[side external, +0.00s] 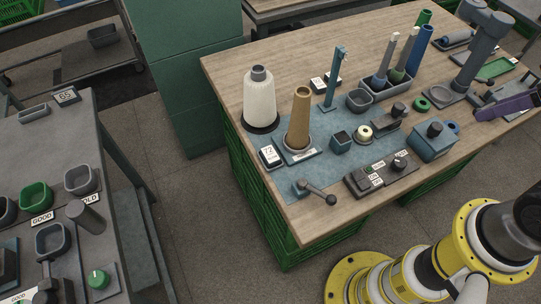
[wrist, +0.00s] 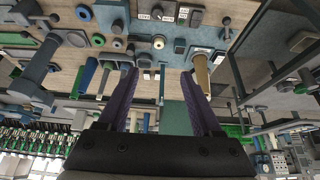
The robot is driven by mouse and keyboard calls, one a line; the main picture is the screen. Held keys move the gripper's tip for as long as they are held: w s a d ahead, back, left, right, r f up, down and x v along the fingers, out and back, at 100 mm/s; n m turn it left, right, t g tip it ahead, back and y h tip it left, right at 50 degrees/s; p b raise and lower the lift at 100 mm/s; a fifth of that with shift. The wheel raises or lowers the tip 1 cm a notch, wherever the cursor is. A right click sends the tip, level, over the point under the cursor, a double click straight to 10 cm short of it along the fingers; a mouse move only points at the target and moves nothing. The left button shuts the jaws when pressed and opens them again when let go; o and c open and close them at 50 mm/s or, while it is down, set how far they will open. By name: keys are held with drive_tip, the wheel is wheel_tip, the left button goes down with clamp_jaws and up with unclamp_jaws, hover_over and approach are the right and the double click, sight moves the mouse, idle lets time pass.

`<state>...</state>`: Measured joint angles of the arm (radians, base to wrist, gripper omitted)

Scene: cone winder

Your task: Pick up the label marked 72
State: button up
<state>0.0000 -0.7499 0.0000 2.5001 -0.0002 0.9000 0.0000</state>
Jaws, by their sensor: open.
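The label marked 72 (side external: 270,154) is a small white card on a dark block. In the side view it lies at the left front of the blue mat, left of the tan cone (side external: 300,118). My gripper (side external: 490,112) shows only as a purple finger at the right edge, far across the table from the label. In the wrist view my gripper (wrist: 159,73) has its two purple fingers wide apart with nothing between them. The tan cone (wrist: 201,72) shows there beside the right finger. The 72 cannot be read in that view.
A white yarn cone (side external: 260,98) stands behind the label and a crank handle (side external: 318,192) lies in front. A teal post (side external: 333,78), a tray of upright tubes (side external: 385,88) and a blue-grey box (side external: 432,140) stand between label and gripper. The wooden front edge is clear.

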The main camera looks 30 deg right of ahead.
idle(0.5)
drive_tip(key=o, duration=0.5)
